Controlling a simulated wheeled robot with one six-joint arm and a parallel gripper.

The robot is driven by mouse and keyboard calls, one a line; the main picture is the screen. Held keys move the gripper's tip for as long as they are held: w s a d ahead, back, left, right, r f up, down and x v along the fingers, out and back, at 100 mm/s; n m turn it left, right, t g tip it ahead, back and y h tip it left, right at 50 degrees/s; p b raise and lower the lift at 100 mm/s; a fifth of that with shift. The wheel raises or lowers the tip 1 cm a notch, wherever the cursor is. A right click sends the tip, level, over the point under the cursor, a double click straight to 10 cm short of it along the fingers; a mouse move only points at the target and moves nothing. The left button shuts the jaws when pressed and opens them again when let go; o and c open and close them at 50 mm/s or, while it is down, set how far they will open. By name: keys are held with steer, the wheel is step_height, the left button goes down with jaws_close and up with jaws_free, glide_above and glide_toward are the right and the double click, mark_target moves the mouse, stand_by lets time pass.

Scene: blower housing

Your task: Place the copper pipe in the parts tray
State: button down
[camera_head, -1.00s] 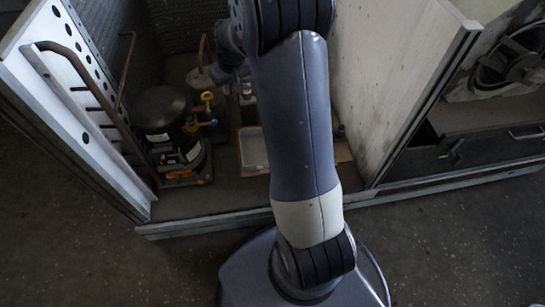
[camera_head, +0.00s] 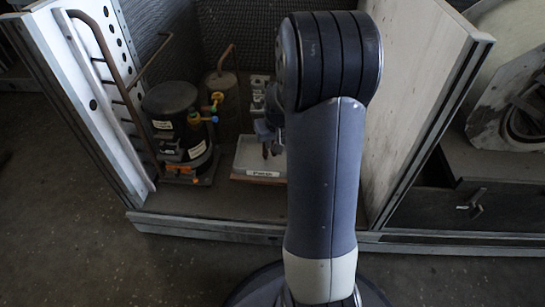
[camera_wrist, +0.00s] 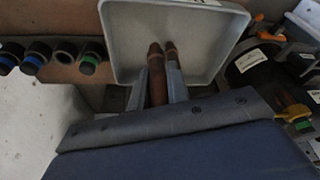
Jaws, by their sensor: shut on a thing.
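The copper pipe (camera_wrist: 157,88) is held between the two fingers of my gripper (camera_wrist: 162,88), which is shut on it. In the wrist view two copper-coloured ends show side by side; I cannot tell whether both belong to one bent pipe. They overlap the inside of the light grey parts tray (camera_wrist: 125,45). In the head view the labelled tray (camera_head: 248,160) stands on the housing floor, and my gripper (camera_head: 268,135) is at its right side, partly hidden by my arm. The pipe appears to hang over the tray; its height above the tray floor is unclear.
A black compressor (camera_head: 172,115) with orange and yellow fittings stands left of the tray, with a grey cylinder (camera_head: 222,100) behind it. A perforated side panel (camera_head: 85,90) and a right wall (camera_head: 420,90) bound the space. Several dark cylinders with coloured bands (camera_wrist: 38,52) lie beside the tray.

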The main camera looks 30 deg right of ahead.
steer(key=shift+f+b, duration=0.95)
steer(key=shift+f, duration=1.45)
steer(key=shift+f, duration=0.15)
steer(key=c, duration=1.4)
jaws_free()
steer(key=shift+o, duration=0.2)
steer(key=shift+r, duration=0.35)
steer(key=p+v, duration=0.4)
steer(key=v, duration=0.7)
steer(key=shift+r+p, duration=0.3)
steer(key=shift+s, duration=0.15)
